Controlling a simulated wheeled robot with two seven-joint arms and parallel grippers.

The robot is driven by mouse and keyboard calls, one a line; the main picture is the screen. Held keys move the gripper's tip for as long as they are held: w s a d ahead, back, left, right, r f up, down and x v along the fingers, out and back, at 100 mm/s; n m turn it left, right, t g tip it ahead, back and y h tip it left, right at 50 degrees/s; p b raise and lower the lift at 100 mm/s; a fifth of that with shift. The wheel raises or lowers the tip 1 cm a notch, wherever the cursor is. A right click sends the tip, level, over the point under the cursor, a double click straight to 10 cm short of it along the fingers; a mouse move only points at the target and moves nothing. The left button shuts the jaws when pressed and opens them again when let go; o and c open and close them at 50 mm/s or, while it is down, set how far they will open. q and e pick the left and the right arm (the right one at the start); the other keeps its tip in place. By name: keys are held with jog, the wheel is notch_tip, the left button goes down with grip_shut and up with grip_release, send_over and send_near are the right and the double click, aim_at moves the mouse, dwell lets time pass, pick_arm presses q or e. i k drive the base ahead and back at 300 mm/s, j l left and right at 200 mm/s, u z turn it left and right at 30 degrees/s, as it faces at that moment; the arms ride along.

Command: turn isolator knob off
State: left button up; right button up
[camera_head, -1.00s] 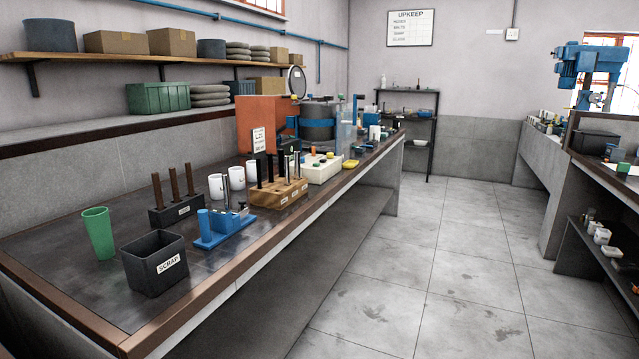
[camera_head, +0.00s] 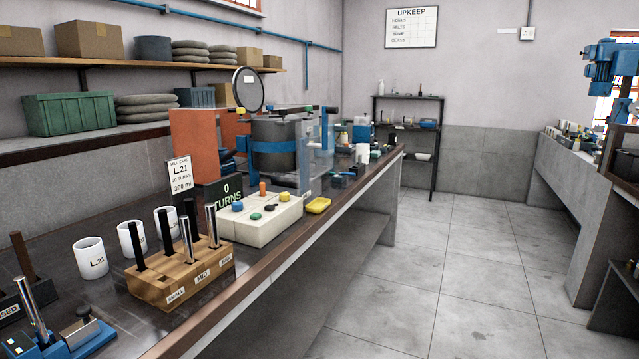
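No knob in view is labelled as the isolator, so I cannot tell which one it is. A cream box (camera_head: 268,228) on the long bench carries several small coloured parts on top, among them an orange one (camera_head: 262,188), a blue one (camera_head: 237,207) and a yellow one (camera_head: 284,197). I cannot tell whether they are knobs or loose pieces. A white switch plate (camera_head: 526,33) is on the back wall; its setting is too small to read. Neither of my grippers is in view.
The bench (camera_head: 300,232) runs along the left, bearing a wooden rod block (camera_head: 180,278), white mugs (camera_head: 90,258), an orange housing (camera_head: 195,145) and a grey drum (camera_head: 274,145). A blue machine (camera_head: 610,75) stands at the far right. The tiled floor (camera_head: 455,270) is clear.

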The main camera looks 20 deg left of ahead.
aim_at(284, 197)
jog(key=i+u, duration=0.3)
jog(key=i+l+u, duration=0.25)
jog(key=i, duration=0.25)
jog(key=i+l+u, duration=0.3)
jog(key=i+j, duration=0.1)
